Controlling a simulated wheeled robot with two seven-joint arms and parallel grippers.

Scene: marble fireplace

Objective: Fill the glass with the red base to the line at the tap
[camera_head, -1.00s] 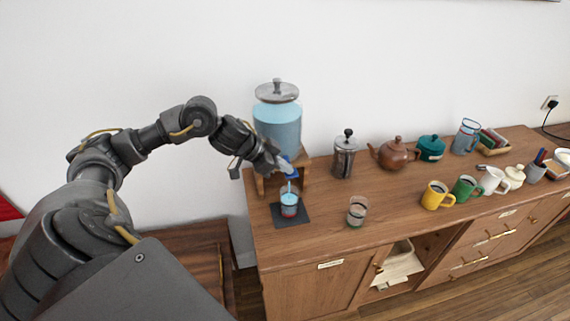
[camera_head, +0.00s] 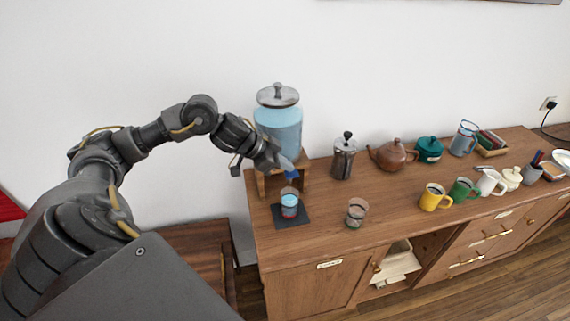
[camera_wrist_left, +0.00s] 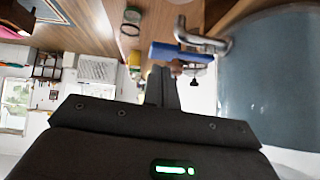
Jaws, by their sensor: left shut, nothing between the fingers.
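The glass with the red base (camera_head: 289,208) stands upright on a dark mat (camera_head: 300,217), below the tap of the water dispenser (camera_head: 279,128). It holds light blue water; I cannot make out its line. The tap's blue handle (camera_head: 291,174) shows beside my left gripper (camera_head: 288,163). In the left wrist view the blue handle (camera_wrist_left: 180,52) and the metal tap (camera_wrist_left: 205,40) lie just beyond the fingertips (camera_wrist_left: 162,75). My left gripper is shut and empty; contact with the handle is unclear. My right gripper is out of view.
A second glass (camera_head: 357,212) stands to the right on the cabinet top (camera_head: 325,225). The front strip near the second glass is clear.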

